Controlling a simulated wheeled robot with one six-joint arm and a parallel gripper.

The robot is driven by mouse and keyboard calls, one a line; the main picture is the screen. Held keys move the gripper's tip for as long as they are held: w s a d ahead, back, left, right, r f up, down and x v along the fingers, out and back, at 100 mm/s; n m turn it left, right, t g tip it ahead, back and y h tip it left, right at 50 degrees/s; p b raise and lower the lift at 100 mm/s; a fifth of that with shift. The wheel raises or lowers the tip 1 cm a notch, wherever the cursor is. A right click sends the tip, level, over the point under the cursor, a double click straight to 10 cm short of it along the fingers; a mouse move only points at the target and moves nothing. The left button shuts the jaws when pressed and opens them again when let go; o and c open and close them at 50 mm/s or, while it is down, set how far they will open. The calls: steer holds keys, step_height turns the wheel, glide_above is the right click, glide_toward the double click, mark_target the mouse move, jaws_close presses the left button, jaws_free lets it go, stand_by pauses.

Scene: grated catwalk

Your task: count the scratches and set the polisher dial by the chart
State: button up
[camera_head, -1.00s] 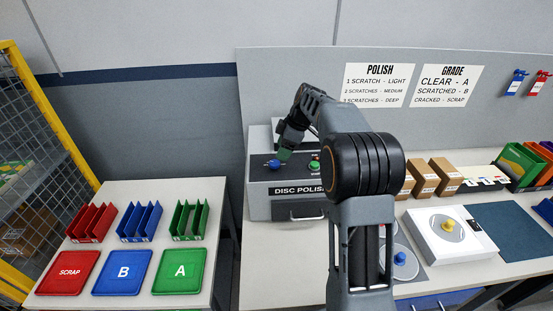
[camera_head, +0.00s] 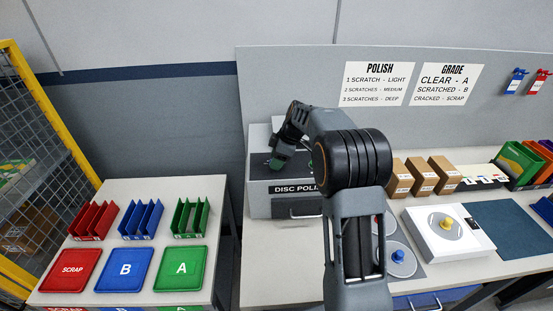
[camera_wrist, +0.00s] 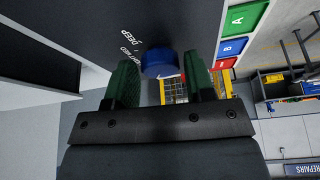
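The disc polisher (camera_head: 262,204) is a grey box with a dark top at the back of the bench. Its blue dial (camera_wrist: 160,64) shows in the wrist view between my two green fingers, with a small white mark on its edge. The labels DEEP and MED are printed beside it; another is partly hidden. My gripper (camera_wrist: 161,84) is open, one finger on each side of the dial, with narrow gaps visible. In the head view, my gripper (camera_head: 275,164) hides the dial. The POLISH chart (camera_head: 377,84) reads 1 scratch light, 2 medium, 3 deep.
A grey disc with a yellow hub (camera_head: 445,223) sits on a white stand (camera_head: 424,239). A blue-hubbed disc (camera_head: 399,256) lies nearby, partly behind my arm. Scratches are too small to make out. Cardboard boxes (camera_head: 421,171) stand behind. SCRAP, B and A trays (camera_head: 123,271) are left.

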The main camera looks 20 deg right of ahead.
steer(key=c, duration=0.6)
steer(key=shift+m+b, duration=0.3)
steer(key=shift+b, duration=0.15)
steer(key=shift+f+m+t+b, duration=0.1)
steer(key=shift+m+t+b, duration=0.2)
steer(key=shift+b, duration=0.05)
steer(key=m+b, duration=0.2)
steer(key=shift+s+m+t+h, duration=0.15)
steer(key=shift+m+t+h, duration=0.15)
steer(key=shift+t, duration=0.1)
steer(key=m+t+h+b, duration=0.1)
steer(key=m, duration=0.2)
steer(key=shift+a+m+b, duration=0.15)
steer(key=shift+m+b, duration=0.15)
steer(key=shift+b, duration=0.1)
steer(key=m+h, duration=0.1)
steer(key=m, duration=0.1)
steer(key=shift+s+a+m+t, duration=0.1)
steer(key=shift+m+t, duration=0.2)
steer(key=m+h, duration=0.2)
steer(key=m, duration=0.3)
steer(key=shift+a+b, duration=0.15)
steer(key=shift+b, duration=0.2)
steer(key=shift+m, duration=0.5)
